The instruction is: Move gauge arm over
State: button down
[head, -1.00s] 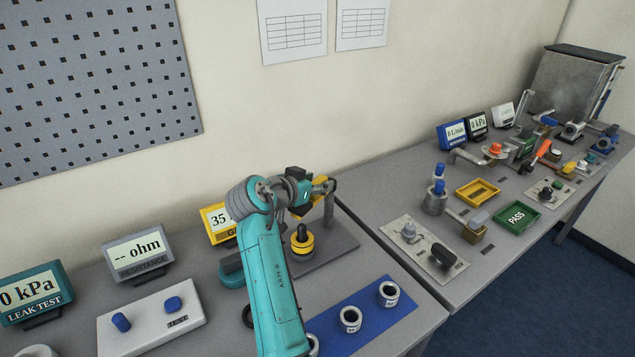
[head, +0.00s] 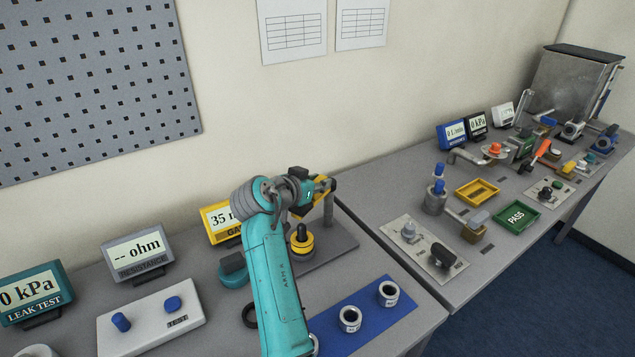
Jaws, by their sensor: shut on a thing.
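The gauge stand has a grey base plate (head: 338,243) and an upright grey post (head: 328,208) at its back. The yellow gauge arm (head: 325,187) shows at the top of the post, partly hidden by my gripper. My gripper (head: 314,190) is at this yellow arm and shut on it; the fingertips are small and partly hidden. Below it, a yellow and black round piece with a black knob (head: 301,238) stands on the base plate. The yellow gauge display (head: 218,221) behind my arm reads 35, its unit hidden.
A blue mat (head: 372,318) with several pipe rings lies in front. A teal round piece (head: 233,270) and a black ring (head: 250,315) are left of my arm. A resistance tester (head: 150,318) stands further left. A second table with fixtures and trays is right.

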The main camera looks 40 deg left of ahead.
jog(key=w+d+n+g+y, duration=0.5)
jog(key=n+g+y, duration=0.7)
jog(key=n, duration=0.4)
jog(key=shift+d+y, duration=0.2)
jog(key=shift+y, duration=0.4)
jog(key=shift+n, duration=0.3)
jog(key=c, duration=0.9)
grip_release()
jog(key=shift+f+g, duration=0.1)
jog(key=shift+g, duration=0.2)
